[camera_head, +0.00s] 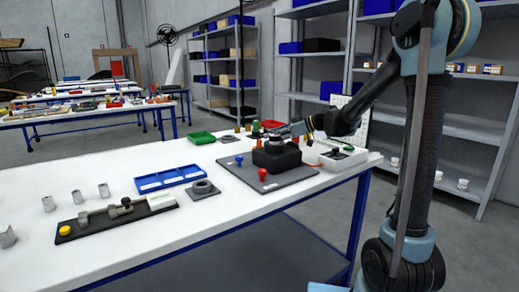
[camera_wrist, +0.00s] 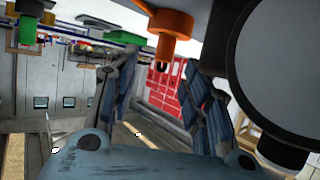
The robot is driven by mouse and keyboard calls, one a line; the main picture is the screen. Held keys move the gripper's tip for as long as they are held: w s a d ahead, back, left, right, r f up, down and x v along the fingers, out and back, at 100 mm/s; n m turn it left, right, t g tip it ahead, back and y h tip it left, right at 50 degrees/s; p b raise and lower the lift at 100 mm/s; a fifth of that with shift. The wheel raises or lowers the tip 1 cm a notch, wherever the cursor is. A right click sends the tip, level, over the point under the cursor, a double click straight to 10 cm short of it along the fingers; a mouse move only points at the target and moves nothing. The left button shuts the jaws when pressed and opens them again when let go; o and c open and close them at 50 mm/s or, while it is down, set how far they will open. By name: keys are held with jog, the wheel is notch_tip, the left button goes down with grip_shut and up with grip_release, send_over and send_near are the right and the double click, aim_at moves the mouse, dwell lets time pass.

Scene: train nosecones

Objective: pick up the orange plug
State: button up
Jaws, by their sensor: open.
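My gripper (camera_wrist: 165,85) is open in the wrist view, with one finger on each side of the frame's middle. The orange plug (camera_wrist: 170,28) shows at the top middle of that view, its narrow end pointing down in the picture. It lies roughly in line with the gap between the fingers, and no finger is seen closed on it. In the head view my gripper (camera_head: 285,131) reaches left over the far right part of the white table. Small orange and green parts cluster around it there, and I cannot tell which is the plug.
A large dark round part (camera_wrist: 285,60) fills the right of the wrist view, close to a finger. A green part (camera_wrist: 28,30) is at upper left. On the table, a grey board (camera_head: 235,170) with a black block, a blue tray (camera_head: 150,184) and a white box (camera_head: 342,160) surround the arm.

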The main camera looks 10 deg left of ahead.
aim_at(260, 140)
jog(key=x, duration=0.4)
jog(key=shift+s+a, duration=0.2)
jog(key=shift+a, duration=0.05)
jog(key=shift+c, duration=0.3)
grip_shut()
jog(key=shift+r, duration=0.1)
